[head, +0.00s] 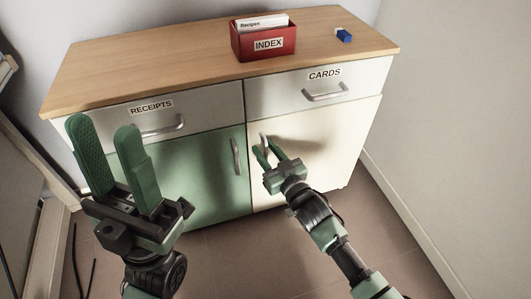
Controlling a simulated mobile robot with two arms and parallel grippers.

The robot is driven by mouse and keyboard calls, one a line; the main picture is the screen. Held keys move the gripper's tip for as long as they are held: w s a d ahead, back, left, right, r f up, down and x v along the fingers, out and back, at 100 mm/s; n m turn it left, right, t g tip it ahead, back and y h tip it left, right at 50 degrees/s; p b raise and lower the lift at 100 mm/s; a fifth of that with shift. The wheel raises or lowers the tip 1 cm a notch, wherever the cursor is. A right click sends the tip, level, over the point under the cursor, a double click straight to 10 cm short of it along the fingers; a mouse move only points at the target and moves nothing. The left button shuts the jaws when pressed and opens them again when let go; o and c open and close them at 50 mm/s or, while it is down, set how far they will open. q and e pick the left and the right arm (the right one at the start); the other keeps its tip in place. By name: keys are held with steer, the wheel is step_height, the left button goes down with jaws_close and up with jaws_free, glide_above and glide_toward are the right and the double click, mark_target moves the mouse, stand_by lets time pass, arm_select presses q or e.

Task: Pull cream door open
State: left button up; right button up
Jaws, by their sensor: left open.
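The cream door (325,150) is at the lower right of the cabinet and looks closed, in line with the front. Its grey handle (264,140) is near the door's left edge, partly hidden by my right gripper. My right gripper (266,151) is at this handle, its green fingers apart, with the handle seeming to lie between the tips. Whether the fingers press on it cannot be seen. My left gripper (103,122) is open and empty, raised in front of the cabinet's left side, fingers pointing up.
A green door (205,185) with its own handle is left of the cream door. Above are the RECEIPTS drawer (205,117) and CARDS drawer (350,75), both closed. A red index box (265,43) and a blue block (344,36) are on top. A wall is close on the right.

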steer(key=shift+w, duration=0.15)
jaws_close()
stand_by(1.4)
